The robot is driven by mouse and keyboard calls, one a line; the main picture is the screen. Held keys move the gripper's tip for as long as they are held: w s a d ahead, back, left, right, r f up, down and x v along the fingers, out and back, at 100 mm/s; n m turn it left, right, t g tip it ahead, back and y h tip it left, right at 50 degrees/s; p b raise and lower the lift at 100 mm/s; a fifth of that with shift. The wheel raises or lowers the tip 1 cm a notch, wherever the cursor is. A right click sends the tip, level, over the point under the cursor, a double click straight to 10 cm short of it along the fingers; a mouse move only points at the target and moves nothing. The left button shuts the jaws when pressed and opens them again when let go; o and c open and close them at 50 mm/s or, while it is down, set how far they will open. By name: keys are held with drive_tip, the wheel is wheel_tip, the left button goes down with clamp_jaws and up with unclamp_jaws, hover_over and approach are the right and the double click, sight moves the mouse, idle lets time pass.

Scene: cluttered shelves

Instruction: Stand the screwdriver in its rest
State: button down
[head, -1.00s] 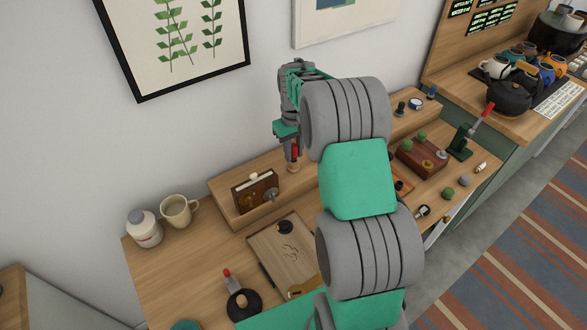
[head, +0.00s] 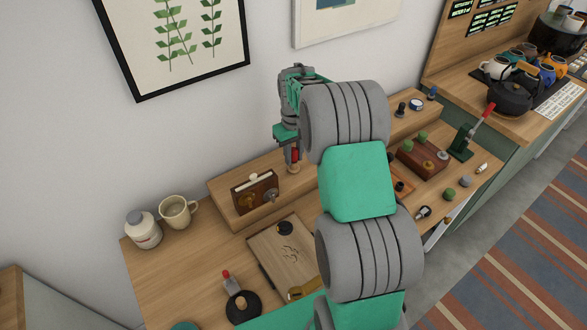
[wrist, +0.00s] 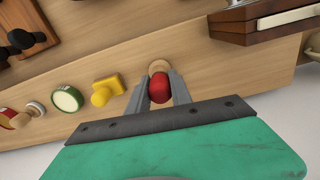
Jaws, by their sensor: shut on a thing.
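The screwdriver's red handle (head: 295,155) is held upright between the fingers of my gripper (head: 292,150), over the raised wooden shelf. In the wrist view the red handle (wrist: 160,89) sits between the two grey fingers of my gripper (wrist: 159,88). A small round wooden piece, which looks like the rest (wrist: 158,67), shows just beyond the handle; it also shows under the handle in the head view (head: 293,169). The shaft is hidden, and I cannot tell how deep it sits in the rest.
A mug (head: 177,212) and white bottle (head: 144,230) stand at the left.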

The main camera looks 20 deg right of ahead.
drive_tip(key=shift+f, duration=0.1)
drive_tip(key=c, duration=1.1)
unclamp_jaws()
